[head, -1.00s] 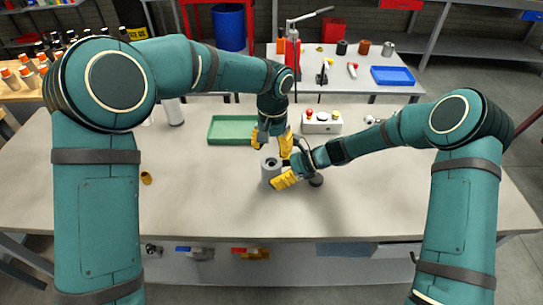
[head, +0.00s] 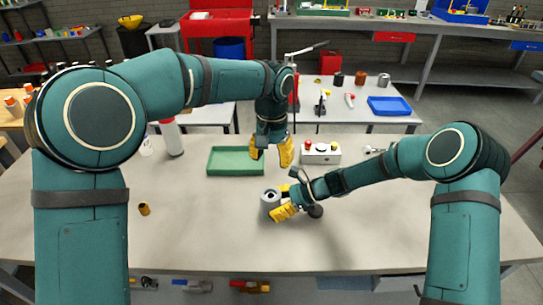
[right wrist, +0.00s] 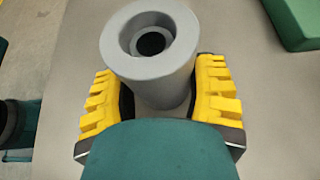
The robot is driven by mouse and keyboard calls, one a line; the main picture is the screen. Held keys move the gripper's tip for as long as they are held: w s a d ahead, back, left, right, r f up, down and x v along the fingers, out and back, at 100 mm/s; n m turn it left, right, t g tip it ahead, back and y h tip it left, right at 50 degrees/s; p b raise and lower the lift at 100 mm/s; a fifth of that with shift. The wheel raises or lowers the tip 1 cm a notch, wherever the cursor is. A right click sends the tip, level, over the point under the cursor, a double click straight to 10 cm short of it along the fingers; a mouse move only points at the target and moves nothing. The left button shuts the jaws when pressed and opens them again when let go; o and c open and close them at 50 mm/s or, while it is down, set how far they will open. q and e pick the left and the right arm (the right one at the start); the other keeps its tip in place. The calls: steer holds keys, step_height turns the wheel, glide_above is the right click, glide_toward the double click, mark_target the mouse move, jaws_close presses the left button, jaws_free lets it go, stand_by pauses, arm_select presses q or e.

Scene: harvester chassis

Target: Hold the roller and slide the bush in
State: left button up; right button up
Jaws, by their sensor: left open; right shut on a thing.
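The grey roller (head: 267,205) stands upright on the table, its bored end up. It also shows in the right wrist view (right wrist: 150,60), with a dark round hole in its recessed top. My right gripper (head: 281,212) is shut on the roller's sides, with a yellow finger on each side in the right wrist view (right wrist: 160,95). My left gripper (head: 270,152) is open and empty, above and behind the roller, apart from it. A small bronze ring (head: 144,209), which looks like the bush, stands on the table at the left. I cannot tell whether anything sits inside the roller's bore.
A green tray (head: 236,170) and a control box with buttons (head: 321,153) lie behind the roller. White bottles (head: 171,138) stand at the back left. The table's front middle is clear.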

steer(key=o, duration=1.3)
steer(key=shift+c, duration=0.2)
